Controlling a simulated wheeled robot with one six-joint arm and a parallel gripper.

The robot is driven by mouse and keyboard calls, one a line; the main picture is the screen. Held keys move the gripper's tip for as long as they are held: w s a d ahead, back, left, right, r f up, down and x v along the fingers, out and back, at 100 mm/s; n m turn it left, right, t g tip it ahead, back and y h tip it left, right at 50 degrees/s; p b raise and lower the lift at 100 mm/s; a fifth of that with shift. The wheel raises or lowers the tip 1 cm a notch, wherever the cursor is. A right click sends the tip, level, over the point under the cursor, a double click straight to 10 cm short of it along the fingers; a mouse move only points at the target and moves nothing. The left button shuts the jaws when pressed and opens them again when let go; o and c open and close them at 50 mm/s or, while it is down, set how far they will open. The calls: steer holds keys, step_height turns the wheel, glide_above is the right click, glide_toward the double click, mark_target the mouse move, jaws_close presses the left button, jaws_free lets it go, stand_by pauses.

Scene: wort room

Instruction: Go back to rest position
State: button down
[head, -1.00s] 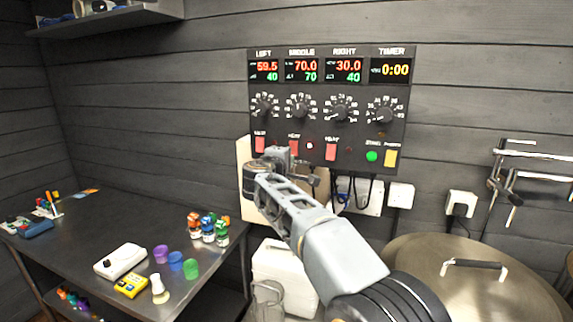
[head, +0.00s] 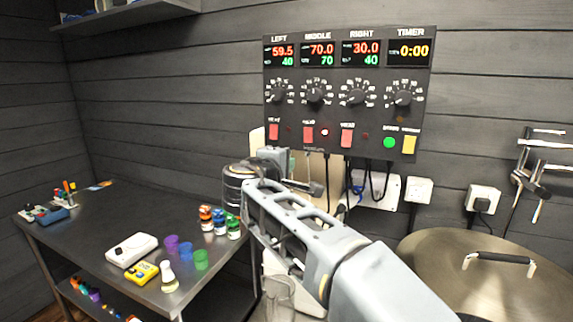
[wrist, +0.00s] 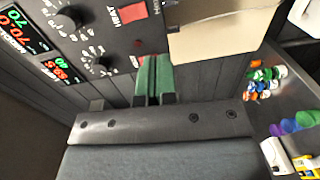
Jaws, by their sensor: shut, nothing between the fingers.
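My gripper (wrist: 153,80) is shut and empty, its green-padded fingers together in the wrist view. In the head view my arm reaches up from the lower right, and its wrist end is just below the lower left part of the control panel (head: 347,113). The gripper appears apart from the panel, with no switch between its fingers. The panel also shows in the wrist view (wrist: 90,32), tilted. Its displays read 59.5, 70.0 and 30.0 above green 40, 70 and 40, and the timer reads 0:00. The light beside the middle red heat switch is lit.
A dark table (head: 120,215) at left carries small bottles (head: 220,222), coloured cups (head: 185,250), a white device (head: 132,250) and a yellow meter (head: 142,273). A large lidded kettle (head: 490,285) stands at lower right. A glass jug (head: 279,298) is below my arm.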

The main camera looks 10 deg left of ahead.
steer(key=s+d+f+m+g+y, duration=0.1)
steer(key=s+d+f+m+g, duration=0.2)
steer(key=f, duration=0.6)
steer(key=s+d+f+g, duration=0.2)
steer(key=d+f+g, duration=0.25)
steer(key=f, duration=0.45)
steer(key=s+d+f+m+g+y, duration=0.1)
steer(key=s+d+f+m+g, duration=0.1)
steer(key=s+d+f+m, duration=0.3)
steer(key=s+d+f+m+g+y, duration=0.1)
steer(key=s+d+f+m+g, duration=0.2)
steer(key=s+d, duration=1)
steer(key=shift+s+d+f+m+y, duration=0.3)
steer(key=shift+d+f+m, duration=0.95)
steer(key=shift+m, duration=0.95)
